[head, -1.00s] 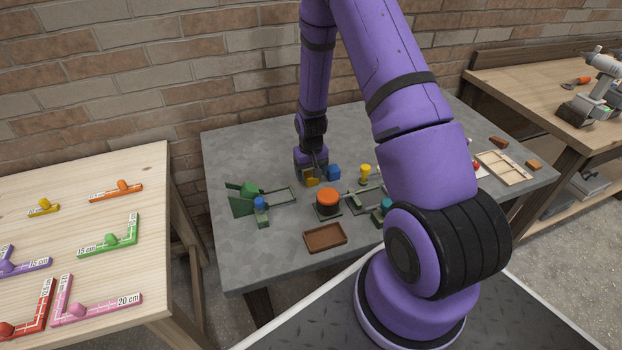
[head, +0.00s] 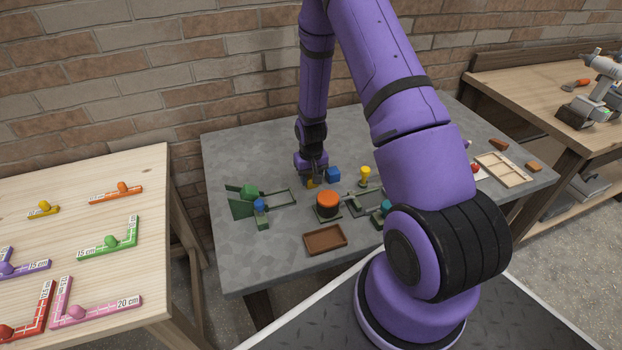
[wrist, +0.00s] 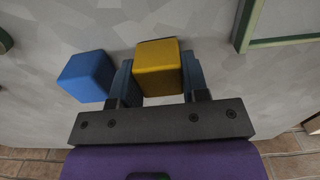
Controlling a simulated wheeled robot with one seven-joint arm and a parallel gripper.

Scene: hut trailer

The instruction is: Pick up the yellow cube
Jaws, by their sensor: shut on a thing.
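The yellow cube (wrist: 158,70) sits between the two fingers of my gripper (wrist: 160,82) in the wrist view, with a finger against each side. In the head view my gripper (head: 313,182) is at the back of the grey table, and only a small part of the yellow cube (head: 310,184) shows beside the fingers. A blue cube (wrist: 87,76) stands close to the left finger in the wrist view. It also shows in the head view (head: 333,174), just right of my gripper. I cannot tell whether the yellow cube is clear of the tabletop.
On the grey table (head: 240,265) are an orange-topped round button (head: 327,198), a brown tray (head: 325,239), a green fixture (head: 241,205) and a yellow knob (head: 365,174). A wooden tray (head: 503,168) lies at the right. The table's front left is clear.

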